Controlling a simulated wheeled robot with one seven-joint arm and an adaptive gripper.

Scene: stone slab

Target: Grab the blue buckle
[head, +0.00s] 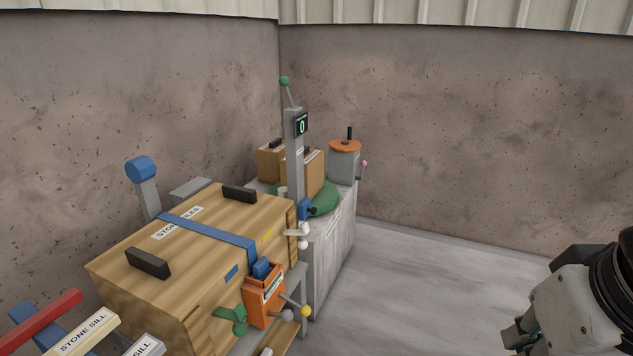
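My gripper (515,337) is at the lower right edge, partly cut off, far to the right of the blue block and apart from everything. Its fingers do not show clearly.
A grey post (294,155) with a green-knobbed lever stands behind the crate. A blue clamp (305,208) is on it. Green (232,318) and yellow (304,311) handles stick out near the orange box. Labelled bars (85,333) lie at lower left. The floor (430,270) at right is clear.

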